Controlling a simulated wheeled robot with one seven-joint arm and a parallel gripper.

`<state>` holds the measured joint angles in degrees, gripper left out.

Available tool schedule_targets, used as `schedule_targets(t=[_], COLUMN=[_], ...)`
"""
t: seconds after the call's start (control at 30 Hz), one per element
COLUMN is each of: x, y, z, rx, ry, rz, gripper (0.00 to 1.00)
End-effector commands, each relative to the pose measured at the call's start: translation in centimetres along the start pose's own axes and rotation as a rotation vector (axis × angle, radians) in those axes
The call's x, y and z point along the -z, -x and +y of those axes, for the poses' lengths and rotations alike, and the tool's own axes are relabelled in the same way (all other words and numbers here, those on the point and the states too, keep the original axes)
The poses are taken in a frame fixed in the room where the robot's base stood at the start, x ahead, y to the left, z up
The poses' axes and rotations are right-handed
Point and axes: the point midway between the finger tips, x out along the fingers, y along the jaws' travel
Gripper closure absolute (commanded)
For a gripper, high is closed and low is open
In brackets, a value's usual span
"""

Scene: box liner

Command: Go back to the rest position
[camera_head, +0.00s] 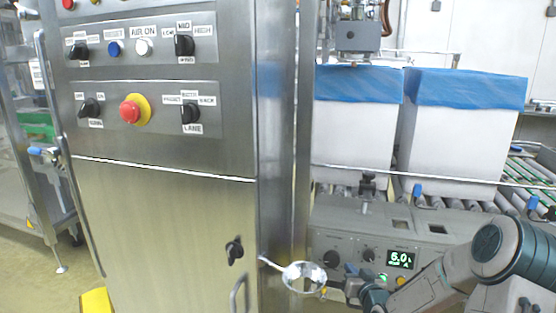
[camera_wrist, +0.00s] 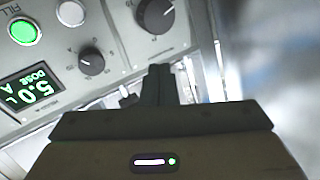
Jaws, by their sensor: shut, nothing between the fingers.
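My gripper (camera_head: 335,287) is low at the right of the head view, at the end of my arm that reaches in from the right. It is close in front of the grey control panel (camera_head: 335,237) and just right of a shiny round metal piece (camera_head: 303,277). In the wrist view my gripper's fingers (camera_wrist: 160,75) are together with nothing held between them. Beyond them the panel shows a lit green button (camera_wrist: 23,31), a white button (camera_wrist: 71,13), dark knobs (camera_wrist: 91,62) and a green display (camera_wrist: 35,88) reading 5.0. The fingertips are small and partly unclear in the head view.
A tall steel cabinet (camera_head: 160,220) with switches and a red emergency button (camera_head: 130,111) fills the left and middle. Two white boxes with blue liners (camera_head: 355,85) (camera_head: 465,88) stand on rollers behind the panel. A steel frame (camera_head: 25,190) stands at far left.

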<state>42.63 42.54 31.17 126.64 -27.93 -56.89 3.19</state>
Motion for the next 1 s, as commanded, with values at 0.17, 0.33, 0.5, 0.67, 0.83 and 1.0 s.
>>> schedule_targets(t=[0.17, 0.33, 0.5, 0.67, 0.83, 1.0], x=[5.0, 9.1, 13.8, 18.2, 22.7, 26.3], y=[2.7, 6.4, 11.4, 17.0, 23.8, 30.8], z=[-3.5, -5.8, -8.1, -10.7, -13.9, -17.2], rx=[-0.046, -0.12, -0.204, -0.276, -0.324, -0.336], ry=[0.132, 0.217, 0.261, 0.264, 0.227, 0.162], rz=[-0.234, -0.423, -0.586, -0.718, -0.844, -0.964], gripper=[1.0, 1.0, 1.0, 1.0, 1.0, 1.0])
